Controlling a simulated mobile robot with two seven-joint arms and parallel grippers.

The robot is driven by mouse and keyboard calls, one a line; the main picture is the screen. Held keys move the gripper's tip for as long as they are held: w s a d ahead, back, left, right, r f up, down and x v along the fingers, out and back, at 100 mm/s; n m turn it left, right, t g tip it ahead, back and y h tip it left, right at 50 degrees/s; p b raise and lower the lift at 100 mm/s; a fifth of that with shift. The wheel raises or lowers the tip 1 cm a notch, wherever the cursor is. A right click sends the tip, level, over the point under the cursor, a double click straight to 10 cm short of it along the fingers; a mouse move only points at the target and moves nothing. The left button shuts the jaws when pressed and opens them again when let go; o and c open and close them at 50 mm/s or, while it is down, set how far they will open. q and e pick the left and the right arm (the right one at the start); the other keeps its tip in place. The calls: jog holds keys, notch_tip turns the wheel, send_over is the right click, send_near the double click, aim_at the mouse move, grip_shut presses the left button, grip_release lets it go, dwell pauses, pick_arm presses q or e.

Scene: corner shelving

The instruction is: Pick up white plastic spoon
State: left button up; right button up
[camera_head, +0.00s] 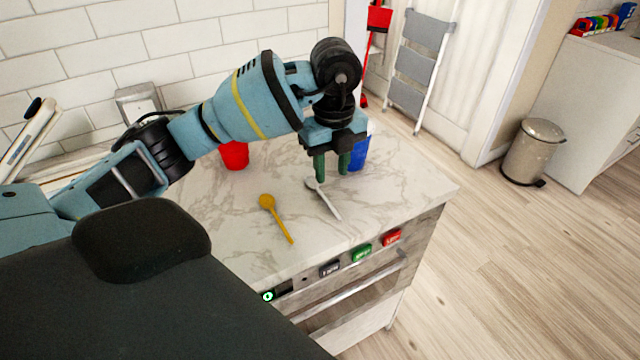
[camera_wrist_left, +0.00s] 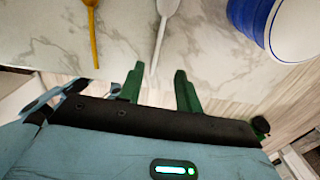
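The white plastic spoon (camera_head: 327,202) lies on the marble counter, its bowl at the back and its handle towards the front edge. In the left wrist view the white spoon (camera_wrist_left: 163,28) runs down from the top edge, its handle end in line with the gap between the fingers. My left gripper (camera_head: 332,170) points down over the counter, close to the spoon's bowl in the head view. Its green fingers (camera_wrist_left: 160,88) are apart with nothing between them. Its exact height above the counter is hard to tell. My right gripper is not in view.
A yellow spoon (camera_head: 278,220) lies left of the white one. A blue cup (camera_head: 359,154) stands just right of my left gripper, and a red cup (camera_head: 235,156) stands farther left. The marble counter (camera_head: 405,185) is clear at the right. A tiled wall stands behind.

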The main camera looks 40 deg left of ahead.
aim_at(328, 201)
pick_arm(q)
jog(key=shift+s+d, duration=0.1)
jog(key=shift+s+f, duration=0.1)
jog(key=shift+f, duration=1.6)
jog(key=f, duration=0.3)
jog(key=shift+a+f, duration=0.25)
jog(key=shift+f, duration=0.45)
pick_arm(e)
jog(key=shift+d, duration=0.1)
